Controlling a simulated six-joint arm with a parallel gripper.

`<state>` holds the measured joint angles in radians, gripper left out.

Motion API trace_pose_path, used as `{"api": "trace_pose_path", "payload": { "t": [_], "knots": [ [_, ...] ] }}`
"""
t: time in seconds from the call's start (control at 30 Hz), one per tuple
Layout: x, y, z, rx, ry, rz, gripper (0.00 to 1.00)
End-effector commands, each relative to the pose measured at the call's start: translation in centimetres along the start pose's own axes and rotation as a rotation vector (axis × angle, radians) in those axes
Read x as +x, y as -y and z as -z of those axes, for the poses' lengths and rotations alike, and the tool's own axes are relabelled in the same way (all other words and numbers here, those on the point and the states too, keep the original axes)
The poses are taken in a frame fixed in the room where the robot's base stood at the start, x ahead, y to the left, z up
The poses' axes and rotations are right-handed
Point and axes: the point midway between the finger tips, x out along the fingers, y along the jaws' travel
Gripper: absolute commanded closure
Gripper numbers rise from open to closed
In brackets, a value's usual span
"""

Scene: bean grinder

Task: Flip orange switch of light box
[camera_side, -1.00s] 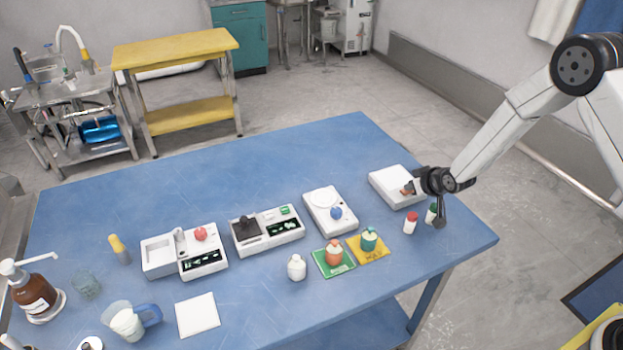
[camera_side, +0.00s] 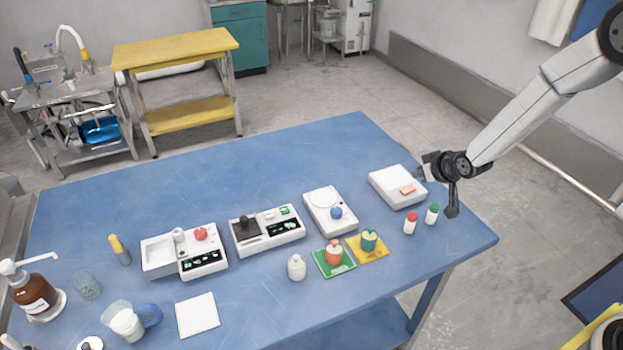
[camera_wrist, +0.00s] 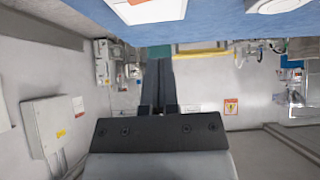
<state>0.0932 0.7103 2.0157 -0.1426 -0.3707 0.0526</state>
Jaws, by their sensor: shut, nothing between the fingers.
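The light box is a flat white box (camera_side: 393,182) at the right end of the blue table. Its orange switch (camera_side: 408,190) is on the front right part of its top and is in full view. Whether the switch is up or down is too small to tell. My gripper (camera_side: 420,173) is just right of the box, apart from the switch, and its fingers are shut with nothing between them. In the wrist view the shut fingers (camera_wrist: 159,80) point ahead, and the light box (camera_wrist: 150,12) shows at the top edge.
A red-capped vial (camera_side: 410,224) and a green-capped vial (camera_side: 432,214) stand close below my gripper. A white scale (camera_side: 322,203) with a blue knob is left of the light box. The blue table (camera_side: 250,165) is clear behind the devices.

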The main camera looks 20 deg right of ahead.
Motion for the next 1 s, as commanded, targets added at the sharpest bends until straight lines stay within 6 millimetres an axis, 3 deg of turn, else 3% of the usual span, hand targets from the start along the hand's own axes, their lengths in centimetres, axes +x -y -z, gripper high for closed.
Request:
{"api": "trace_pose_path", "payload": {
  "t": [0.5,1.0],
  "knots": [
    [-5.3,0.5,0.0,-0.001,-0.002,0.000,1.00],
    [-6.1,0.6,-0.1,-0.001,0.000,0.000,1.00]
  ]
}}
